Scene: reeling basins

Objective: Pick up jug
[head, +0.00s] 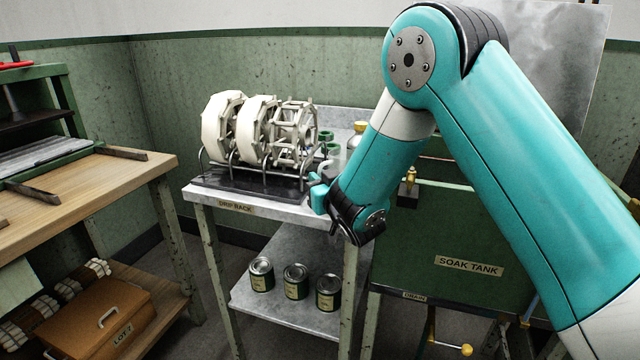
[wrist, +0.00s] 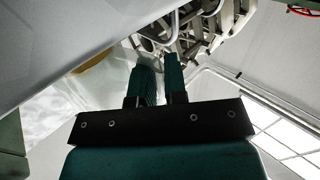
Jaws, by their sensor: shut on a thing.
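The jug (head: 355,138) shows in the head view as a pale body with a yellow cap, at the back of the drip rack's top, mostly hidden behind my arm. In the wrist view a pale, see-through body with a yellow part, which looks like the jug (wrist: 62,112), is close at the left of the fingers. My gripper (wrist: 160,68) has its two ribbed green fingers near each other there, shut on the jug, though the exact spot held is hard to make out. In the head view my forearm and wrist hide the fingertips.
The drip rack table (head: 230,207) carries white reels (head: 240,125) on a dark base, close left of my wrist. Several tins (head: 295,282) stand on its lower shelf. The green soak tank (head: 430,235) is at the right, a wooden bench (head: 90,195) at the left.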

